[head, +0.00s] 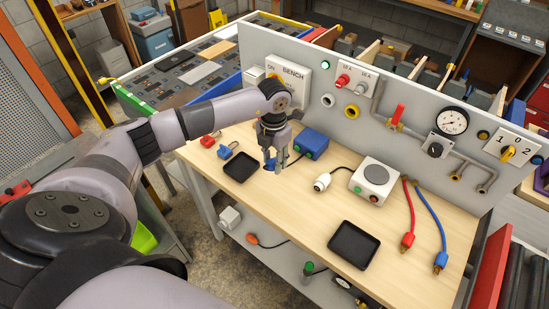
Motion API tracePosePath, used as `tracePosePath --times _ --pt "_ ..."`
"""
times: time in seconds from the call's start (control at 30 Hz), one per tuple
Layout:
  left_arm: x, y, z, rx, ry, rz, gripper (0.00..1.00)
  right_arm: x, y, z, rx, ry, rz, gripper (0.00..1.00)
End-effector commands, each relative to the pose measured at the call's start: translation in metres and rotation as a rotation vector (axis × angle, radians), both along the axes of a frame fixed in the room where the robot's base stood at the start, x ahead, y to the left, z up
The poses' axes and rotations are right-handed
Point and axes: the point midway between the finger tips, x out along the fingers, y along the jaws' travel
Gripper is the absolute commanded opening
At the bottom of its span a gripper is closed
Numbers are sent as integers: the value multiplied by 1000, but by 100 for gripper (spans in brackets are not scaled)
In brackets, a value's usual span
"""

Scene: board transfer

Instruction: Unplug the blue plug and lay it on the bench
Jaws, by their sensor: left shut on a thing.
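My left gripper (271,163) points down over the bench (280,211), just right of a black tray. It is shut on a small blue thing, the blue plug (269,163), which shows low between the fingers, mostly hidden by them. The plug is at or just above the bench top; I cannot tell whether it touches. A blue box (311,143) stands just right of the gripper, with a dark cable beside it. On the upright panel (310,116), the sockets under the bench switch area show no blue plug. My right gripper is out of view.
Black trays (240,167) (353,245) lie on the bench. Red (207,141) and blue (225,152) small items lie at the left. Bare wood lies in front of the gripper.

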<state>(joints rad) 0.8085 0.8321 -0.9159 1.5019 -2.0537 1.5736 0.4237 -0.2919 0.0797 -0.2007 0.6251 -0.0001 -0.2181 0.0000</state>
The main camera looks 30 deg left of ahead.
Motion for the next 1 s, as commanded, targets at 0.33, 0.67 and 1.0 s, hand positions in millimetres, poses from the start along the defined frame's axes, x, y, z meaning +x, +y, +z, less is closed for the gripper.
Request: tracePosePath --times 0.33,0.67,1.0 --pt "0 0 -21 -2 0 1 4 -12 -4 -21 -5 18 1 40" --pt "0 0 -54 -2 0 2 4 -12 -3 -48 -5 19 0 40" --pt "0 0 -72 -2 -2 2 4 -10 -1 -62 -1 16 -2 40"
